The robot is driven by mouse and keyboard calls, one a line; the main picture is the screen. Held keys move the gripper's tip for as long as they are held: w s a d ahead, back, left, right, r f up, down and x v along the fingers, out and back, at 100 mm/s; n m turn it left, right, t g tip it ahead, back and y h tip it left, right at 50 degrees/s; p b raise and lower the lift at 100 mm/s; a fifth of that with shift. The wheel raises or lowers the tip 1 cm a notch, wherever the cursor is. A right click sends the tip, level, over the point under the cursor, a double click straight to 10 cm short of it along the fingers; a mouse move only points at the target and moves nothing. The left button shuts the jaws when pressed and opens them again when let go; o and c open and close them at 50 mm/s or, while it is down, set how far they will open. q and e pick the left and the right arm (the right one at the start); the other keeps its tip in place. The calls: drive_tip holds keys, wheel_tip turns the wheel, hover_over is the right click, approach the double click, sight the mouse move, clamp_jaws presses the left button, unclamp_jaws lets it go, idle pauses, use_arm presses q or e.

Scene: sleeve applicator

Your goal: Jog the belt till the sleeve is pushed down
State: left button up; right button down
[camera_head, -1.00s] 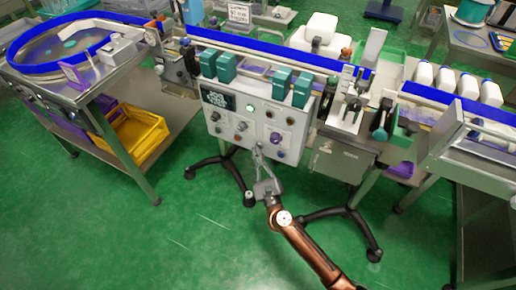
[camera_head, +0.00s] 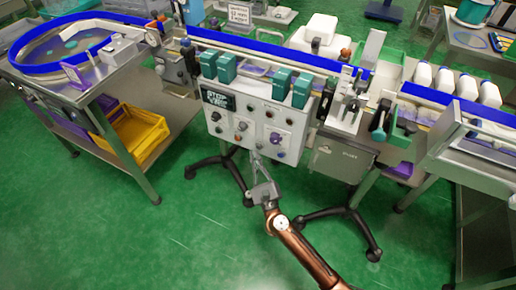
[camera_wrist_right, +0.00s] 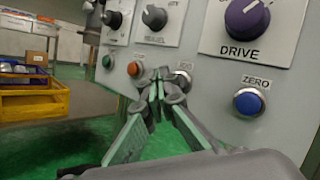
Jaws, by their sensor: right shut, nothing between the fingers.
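The control panel (camera_head: 240,130) of the applicator faces me, with a small dark display (camera_head: 219,99) and several knobs and buttons. My right gripper (camera_head: 256,156) is shut and empty at the panel's lower edge. In the wrist view its fingertips (camera_wrist_right: 166,80) are close to a pale button (camera_wrist_right: 183,78) whose label is partly hidden, perhaps JOG. Whether they touch it I cannot tell. The belt runs behind the panel along a blue rail (camera_head: 270,47). I cannot make out the sleeve. My left gripper is not in view.
In the wrist view, an orange button (camera_wrist_right: 135,69) and green button (camera_wrist_right: 107,61) sit left of the fingertips, and a blue ZERO button (camera_wrist_right: 249,102) and purple DRIVE knob (camera_wrist_right: 247,18) right. White bottles (camera_head: 467,87) stand at the right. Open green floor lies below.

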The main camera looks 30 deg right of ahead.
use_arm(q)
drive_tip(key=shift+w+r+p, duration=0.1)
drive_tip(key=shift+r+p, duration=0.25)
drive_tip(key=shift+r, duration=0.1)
use_arm(e)
drive_tip(key=s+a, duration=0.1)
drive_tip(key=a, duration=0.1)
drive_tip(key=s+a, duration=0.1)
drive_tip(key=s, duration=0.1)
drive_tip(key=shift+a, duration=0.4)
idle(2.3)
